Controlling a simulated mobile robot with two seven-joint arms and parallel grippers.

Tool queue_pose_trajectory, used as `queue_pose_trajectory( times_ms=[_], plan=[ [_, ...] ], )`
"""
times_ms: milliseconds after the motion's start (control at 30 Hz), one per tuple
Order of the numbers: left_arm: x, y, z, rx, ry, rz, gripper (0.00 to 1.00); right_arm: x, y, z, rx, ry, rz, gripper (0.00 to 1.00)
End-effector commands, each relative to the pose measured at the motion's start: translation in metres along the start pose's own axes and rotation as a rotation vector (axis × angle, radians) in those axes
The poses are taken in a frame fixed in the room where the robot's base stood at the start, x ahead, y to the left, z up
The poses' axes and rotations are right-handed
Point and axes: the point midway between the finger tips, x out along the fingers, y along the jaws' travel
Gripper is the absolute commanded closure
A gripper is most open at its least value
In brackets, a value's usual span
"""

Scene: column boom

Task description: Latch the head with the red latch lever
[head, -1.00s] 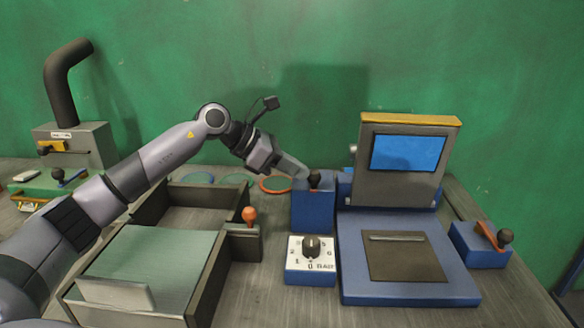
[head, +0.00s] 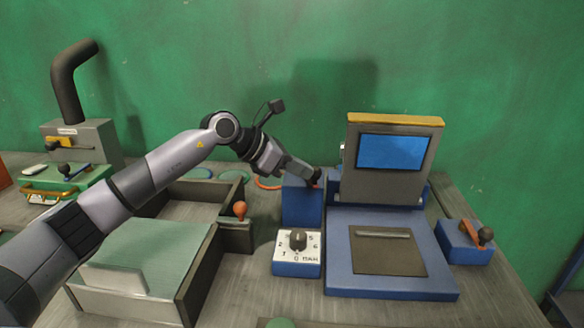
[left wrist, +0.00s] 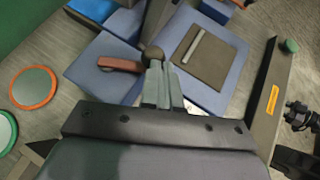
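The red latch lever (left wrist: 120,64) lies across the top of a blue block (head: 302,205) beside the machine. Its dark ball knob (left wrist: 152,54) is at my left fingertips. My left gripper (head: 312,177) reaches in from the left; its fingers (left wrist: 156,72) look shut together and touch the knob or are very close to it, not visibly around it. The head (head: 395,185) is a grey upright panel with a blue screen and yellow top edge, standing at the back of a blue base (head: 390,282). My right gripper is not in view.
Another orange-red lever with a black knob (head: 485,236) sits on a blue box at the right. A numbered dial box (head: 296,262) stands in front of the latch block. An open tray (head: 185,205) and an orange-knobbed lever (head: 240,210) are at the left.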

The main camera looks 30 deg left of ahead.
Motion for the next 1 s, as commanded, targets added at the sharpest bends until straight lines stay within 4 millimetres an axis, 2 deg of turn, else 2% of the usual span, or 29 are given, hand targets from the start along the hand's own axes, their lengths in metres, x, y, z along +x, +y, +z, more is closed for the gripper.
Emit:
queue_pose_trajectory(
  times_ms=[500,1000],
  plan=[
    [0.03,-0.01,0.02,0.001,0.001,-0.005,1.0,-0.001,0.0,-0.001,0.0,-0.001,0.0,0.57],
    [0.041,-0.009,0.028,0.002,0.001,-0.003,1.0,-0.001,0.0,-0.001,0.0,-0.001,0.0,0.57]
  ],
)
